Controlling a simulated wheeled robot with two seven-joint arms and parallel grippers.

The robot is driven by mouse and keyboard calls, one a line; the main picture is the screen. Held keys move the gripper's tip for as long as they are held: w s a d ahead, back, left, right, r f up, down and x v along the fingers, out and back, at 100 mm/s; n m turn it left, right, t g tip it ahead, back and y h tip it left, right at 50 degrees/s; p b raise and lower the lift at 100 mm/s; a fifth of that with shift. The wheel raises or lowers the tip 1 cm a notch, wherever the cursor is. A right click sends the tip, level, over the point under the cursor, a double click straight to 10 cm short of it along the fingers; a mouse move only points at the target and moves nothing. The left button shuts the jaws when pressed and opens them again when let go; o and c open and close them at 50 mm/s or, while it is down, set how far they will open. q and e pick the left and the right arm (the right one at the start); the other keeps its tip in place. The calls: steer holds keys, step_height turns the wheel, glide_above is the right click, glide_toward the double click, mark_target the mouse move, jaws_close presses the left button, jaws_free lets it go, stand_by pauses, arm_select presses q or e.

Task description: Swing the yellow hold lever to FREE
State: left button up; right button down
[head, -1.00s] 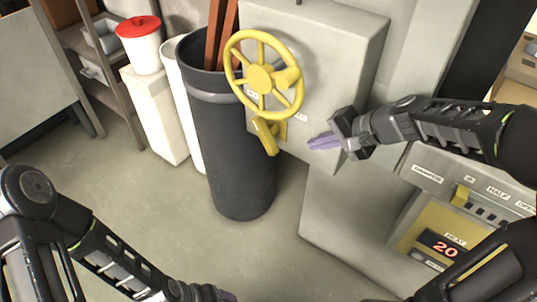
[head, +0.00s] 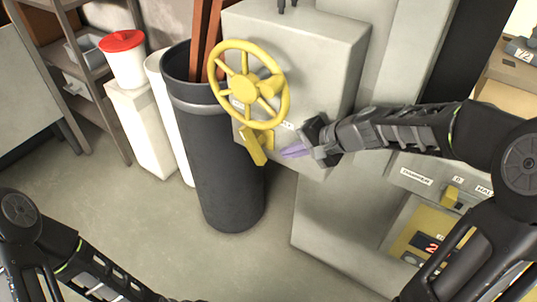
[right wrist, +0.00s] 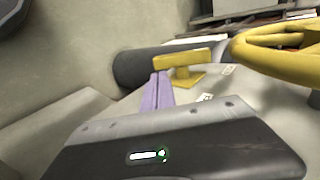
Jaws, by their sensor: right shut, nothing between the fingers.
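The yellow hold lever (head: 254,146) is on the front of the grey box, just below the yellow handwheel. It hangs down, slightly tilted. In the right wrist view the lever (right wrist: 182,58) shows beyond the fingertips. Small labels sit beside it, too small to read. My right gripper (head: 286,153) is shut and empty, its purple fingers pointing left at the lever from a short way to its right. The fingers also show in the right wrist view (right wrist: 157,88), apart from the lever as far as I can tell. My left arm shows at the lower left, but its gripper is out of view.
The yellow handwheel (head: 249,85) stands out above the lever. The grey box (head: 330,60) carries both. A tall dark bin (head: 222,165) stands close on the left, holding brown bars. A control panel (head: 425,185) is at lower right. The floor in front is clear.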

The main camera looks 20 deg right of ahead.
mark_target(261, 157)
steer(key=x, duration=0.8)
steer(key=shift+w+a+r, duration=0.25)
steer(key=shift+r, duration=0.05)
